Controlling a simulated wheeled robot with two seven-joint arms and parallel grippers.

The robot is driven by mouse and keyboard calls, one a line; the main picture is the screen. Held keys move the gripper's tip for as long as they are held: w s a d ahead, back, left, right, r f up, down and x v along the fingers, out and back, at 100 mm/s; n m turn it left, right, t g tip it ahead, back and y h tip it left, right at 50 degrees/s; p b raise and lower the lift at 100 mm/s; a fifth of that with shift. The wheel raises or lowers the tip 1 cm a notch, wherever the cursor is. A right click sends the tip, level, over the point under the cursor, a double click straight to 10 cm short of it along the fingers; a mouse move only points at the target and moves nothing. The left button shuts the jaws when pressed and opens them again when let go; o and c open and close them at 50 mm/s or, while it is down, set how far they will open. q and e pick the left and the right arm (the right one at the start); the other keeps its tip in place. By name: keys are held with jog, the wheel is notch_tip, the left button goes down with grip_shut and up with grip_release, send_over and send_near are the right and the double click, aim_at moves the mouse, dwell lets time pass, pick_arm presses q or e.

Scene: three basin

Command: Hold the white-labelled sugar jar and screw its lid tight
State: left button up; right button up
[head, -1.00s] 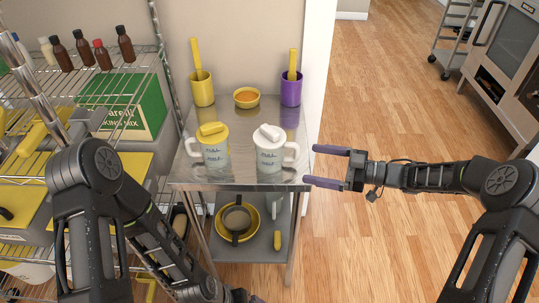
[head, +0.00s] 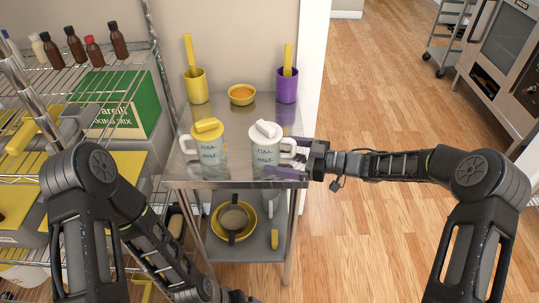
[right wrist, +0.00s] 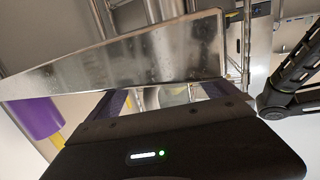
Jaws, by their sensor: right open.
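In the right wrist view a pale shape (right wrist: 168,97) shows between the fingers. My left arm ends at the bottom; its gripper is not visible.
The metal table (head: 235,115) also bears a yellow cup (head: 197,88), a yellow bowl (head: 241,95) and a purple cup (head: 287,88) at the back. A wire rack (head: 85,65) with bottles and a green box (head: 120,105) stands left.

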jog(key=shift+w+a, duration=0.1)
jog(key=shift+a, duration=0.25)
